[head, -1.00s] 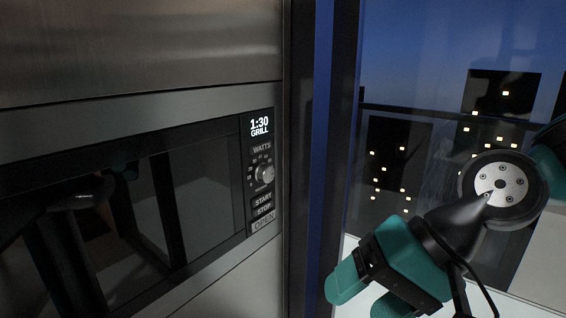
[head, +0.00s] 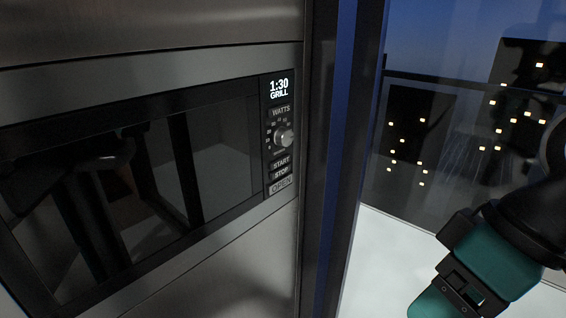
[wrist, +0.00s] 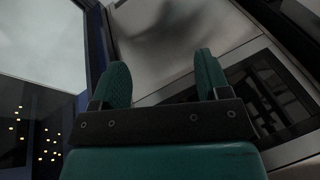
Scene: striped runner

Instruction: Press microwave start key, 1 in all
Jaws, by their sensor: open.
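The microwave (head: 237,218) is built into the steel front on the left of the head view, its dark door (head: 222,150) shut. Its START key (head: 281,163) sits below the round knob (head: 284,137) and above the STOP key (head: 281,174) and the OPEN key (head: 281,187). The display (head: 279,88) reads 1:30 GRILL. My gripper (head: 440,300) is at the lower right, well apart from the panel, partly cut off by the frame edge. In the wrist view its two green fingers (wrist: 162,82) are spread with nothing between them. The microwave shows there at the right; the key cannot be made out.
A dark and blue upright frame (head: 335,160) stands just right of the microwave. Beyond it is a window (head: 440,110) with a night view and a rail. A pale surface (head: 385,260) lies below the window. The space before the panel looks clear.

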